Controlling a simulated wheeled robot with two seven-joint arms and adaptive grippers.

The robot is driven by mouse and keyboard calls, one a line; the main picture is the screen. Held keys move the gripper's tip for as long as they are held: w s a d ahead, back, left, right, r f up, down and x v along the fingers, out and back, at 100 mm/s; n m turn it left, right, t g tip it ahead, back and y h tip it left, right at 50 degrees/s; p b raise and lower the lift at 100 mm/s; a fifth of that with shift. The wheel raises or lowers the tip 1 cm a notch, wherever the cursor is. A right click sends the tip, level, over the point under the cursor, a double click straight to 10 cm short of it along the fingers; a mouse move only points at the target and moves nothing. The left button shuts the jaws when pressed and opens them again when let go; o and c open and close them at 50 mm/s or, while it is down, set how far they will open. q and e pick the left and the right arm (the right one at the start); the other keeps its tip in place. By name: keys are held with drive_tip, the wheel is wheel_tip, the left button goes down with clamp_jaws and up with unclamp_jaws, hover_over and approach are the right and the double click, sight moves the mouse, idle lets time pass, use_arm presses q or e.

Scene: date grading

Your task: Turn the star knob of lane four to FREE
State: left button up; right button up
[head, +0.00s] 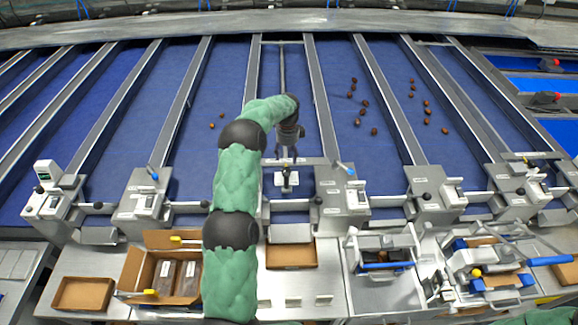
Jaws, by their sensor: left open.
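My left gripper (286,160) hangs over the near end of a middle lane, jaws open and pointing down. Just below its fingertips is a small black-and-white fitting (286,180) on a metal plate; I cannot tell whether it touches the fingers. Small dark round knobs show along the lane fronts, one (318,199) just right of the gripper and another (427,196) farther right. Their shape and any FREE marking are too small to read, and no lane number is legible. My green left arm covers part of the lane fronts. My right gripper is out of view.
Blue lanes (226,80) run between metal rails; several dates (363,102) lie right of centre. Grey control boxes (342,200) stand between lane ends. In front are an open carton (138,278), a shallow brown tray (291,255) and a blue-handled metal device (482,262).

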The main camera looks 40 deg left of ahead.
sight(288, 170)
use_arm(q)
wheel_tip(288, 170, down, 7)
drive_tip(key=shift+f+p, duration=0.1)
drive_tip(key=shift+p, duration=0.6)
drive_tip(key=shift+s+f, duration=0.15)
drive_tip(key=shift+f, duration=0.65)
